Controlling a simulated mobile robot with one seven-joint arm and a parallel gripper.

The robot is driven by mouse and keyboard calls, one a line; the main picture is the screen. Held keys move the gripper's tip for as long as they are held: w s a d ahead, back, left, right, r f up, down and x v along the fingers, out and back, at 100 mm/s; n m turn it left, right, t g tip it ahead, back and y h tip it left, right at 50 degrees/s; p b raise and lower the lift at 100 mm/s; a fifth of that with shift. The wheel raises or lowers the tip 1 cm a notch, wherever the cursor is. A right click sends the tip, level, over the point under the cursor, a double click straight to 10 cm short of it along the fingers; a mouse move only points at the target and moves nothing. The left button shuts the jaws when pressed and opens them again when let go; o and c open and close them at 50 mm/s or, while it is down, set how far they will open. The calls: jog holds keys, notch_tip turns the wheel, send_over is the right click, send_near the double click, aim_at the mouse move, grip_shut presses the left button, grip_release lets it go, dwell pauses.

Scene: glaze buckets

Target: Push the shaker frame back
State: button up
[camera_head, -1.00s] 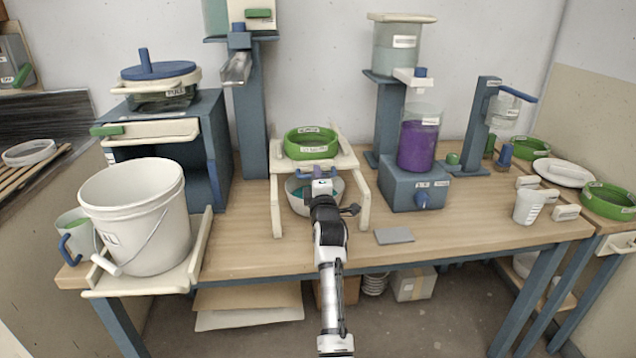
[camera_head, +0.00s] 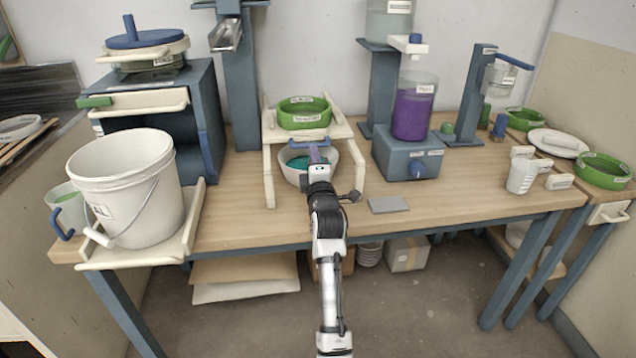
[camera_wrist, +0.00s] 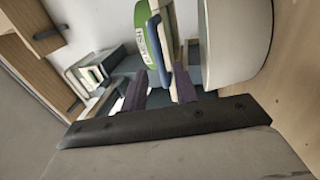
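The shaker frame (camera_head: 357,165) is a cream stand on the table, with a green sieve (camera_head: 304,113) on its top and a blue handle (camera_head: 310,141) across its front. A white bowl (camera_head: 330,177) with teal liquid stands under it. My gripper (camera_head: 316,154) is in front of the frame, with its fingers just below and close to the handle. In the wrist view my gripper's dark purple fingers (camera_wrist: 160,90) stand apart, with the blue handle (camera_wrist: 158,52) near or between their tips. I cannot tell whether they touch it. The green sieve (camera_wrist: 144,35) and the white bowl (camera_wrist: 236,40) also show there.
A large white bucket (camera_head: 125,195) stands on a cream tray at the left. A blue-grey stand with a purple-filled jar (camera_head: 413,110) is to the right of the frame. A grey plate (camera_head: 388,204) lies right of my gripper. The wooden tabletop (camera_head: 450,200) is clear at front right.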

jog(key=b+v, duration=0.1)
jog(key=v, duration=0.7)
jog(key=shift+b, duration=0.3)
jog(key=shift+o, duration=0.2)
